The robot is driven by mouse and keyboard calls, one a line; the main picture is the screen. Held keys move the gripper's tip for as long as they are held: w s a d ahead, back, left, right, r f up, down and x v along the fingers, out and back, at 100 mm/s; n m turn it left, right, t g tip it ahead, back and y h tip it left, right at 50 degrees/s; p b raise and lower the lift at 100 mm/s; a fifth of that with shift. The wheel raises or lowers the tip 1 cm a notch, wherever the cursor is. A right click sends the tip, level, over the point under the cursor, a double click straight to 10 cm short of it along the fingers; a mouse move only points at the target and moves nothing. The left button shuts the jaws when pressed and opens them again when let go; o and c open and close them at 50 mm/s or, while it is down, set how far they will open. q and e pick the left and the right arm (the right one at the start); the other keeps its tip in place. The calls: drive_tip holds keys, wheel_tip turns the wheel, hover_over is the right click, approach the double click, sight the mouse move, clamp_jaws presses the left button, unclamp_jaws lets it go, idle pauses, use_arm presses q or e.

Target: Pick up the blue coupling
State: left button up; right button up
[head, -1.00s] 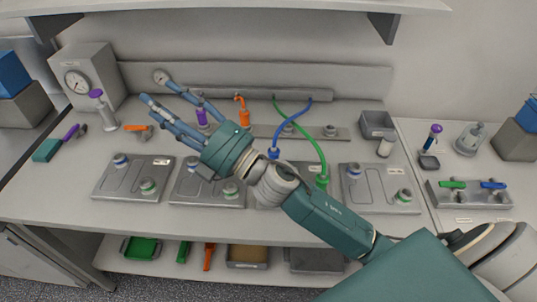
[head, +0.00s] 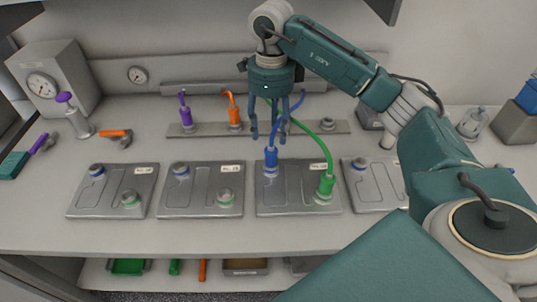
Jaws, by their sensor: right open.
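The blue coupling (head: 271,160) stands upright on the left port of the third grey plate (head: 297,190). A blue hose (head: 288,118) runs up from it toward the back rail. My right gripper (head: 268,137) points down with its fingers spread, just above the coupling and partly in front of the hose. It is open and I see nothing held in it. I cannot tell whether a finger touches the hose. My left gripper is not in view.
A green coupling (head: 326,185) with its green hose (head: 316,142) stands close by on the same plate. Purple (head: 186,115) and orange (head: 234,115) couplings stand on the back rail (head: 210,130). An overhead shelf (head: 386,8) hangs at upper right.

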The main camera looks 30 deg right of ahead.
sight(271, 145)
wheel_tip(271, 145, down, 5)
drive_tip(key=shift+s+f+p, duration=0.1)
drive_tip(key=shift+f+p, duration=0.05)
drive_tip(key=shift+p, duration=0.5)
drive_tip(key=shift+f+p, duration=0.35)
drive_tip(key=shift+p, duration=0.05)
wheel_tip(271, 145, down, 4)
drive_tip(key=shift+s+a+r+p, duration=0.1)
drive_tip(key=shift+s+r+p, duration=0.1)
drive_tip(key=shift+p, duration=0.65)
drive_tip(key=shift+w+f, duration=0.15)
drive_tip(key=shift+f, duration=0.3)
drive_tip(key=shift+c, duration=0.5)
clamp_jaws()
